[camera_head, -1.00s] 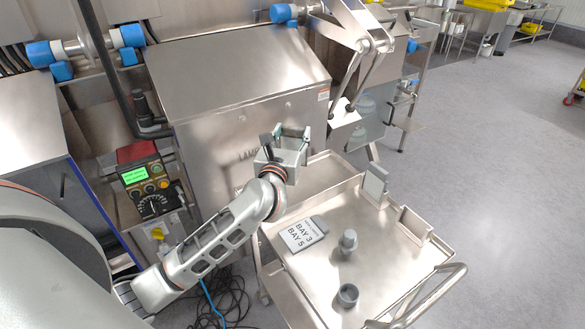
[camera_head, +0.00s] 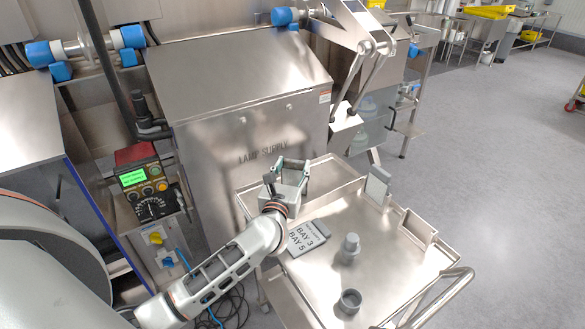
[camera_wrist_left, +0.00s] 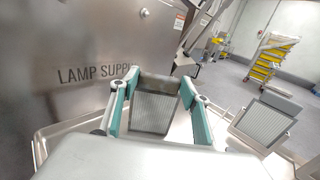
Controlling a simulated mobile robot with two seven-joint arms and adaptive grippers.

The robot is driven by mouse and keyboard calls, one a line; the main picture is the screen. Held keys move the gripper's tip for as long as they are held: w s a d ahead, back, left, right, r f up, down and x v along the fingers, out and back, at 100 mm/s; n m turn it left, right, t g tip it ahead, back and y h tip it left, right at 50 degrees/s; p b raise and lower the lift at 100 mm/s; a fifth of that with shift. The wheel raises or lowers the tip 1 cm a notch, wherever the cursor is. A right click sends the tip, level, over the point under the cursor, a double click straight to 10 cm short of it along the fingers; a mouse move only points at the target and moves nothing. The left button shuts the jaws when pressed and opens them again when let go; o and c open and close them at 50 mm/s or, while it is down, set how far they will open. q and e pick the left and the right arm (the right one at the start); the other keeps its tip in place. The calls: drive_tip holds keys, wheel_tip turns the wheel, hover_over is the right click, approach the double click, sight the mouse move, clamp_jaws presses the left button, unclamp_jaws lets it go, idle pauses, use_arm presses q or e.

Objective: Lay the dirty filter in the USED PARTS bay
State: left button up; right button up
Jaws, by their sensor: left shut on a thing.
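My left gripper (camera_head: 293,164) is above the far left part of the steel cart (camera_head: 390,262), in front of the LAMP SUPPLY cabinet. In the left wrist view its teal fingers (camera_wrist_left: 160,110) are shut on a grey-framed filter (camera_wrist_left: 153,112) with a fine ribbed face, held upright. In the head view the filter is mostly hidden by the gripper. A second, similar filter (camera_head: 377,186) stands tilted in a holder on the cart and also shows in the left wrist view (camera_wrist_left: 264,120). No USED PARTS label is readable. My right gripper is not in view.
On the cart lie a card reading BAY 3 and BAY 5 (camera_head: 307,238), a grey knobbed part (camera_head: 349,248) and a grey cup (camera_head: 349,302). An empty metal holder (camera_head: 418,227) is at the right edge. The LAMP SUPPLY cabinet (camera_head: 250,120) rises behind.

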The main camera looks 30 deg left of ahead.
use_arm(q)
drive_tip(key=shift+f, duration=0.15)
drive_tip(key=o, duration=1.6)
drive_tip(key=shift+r, duration=0.2)
drive_tip(key=v, duration=1.2)
drive_tip(key=shift+f+b, duration=0.1)
drive_tip(key=shift+b, duration=0.25)
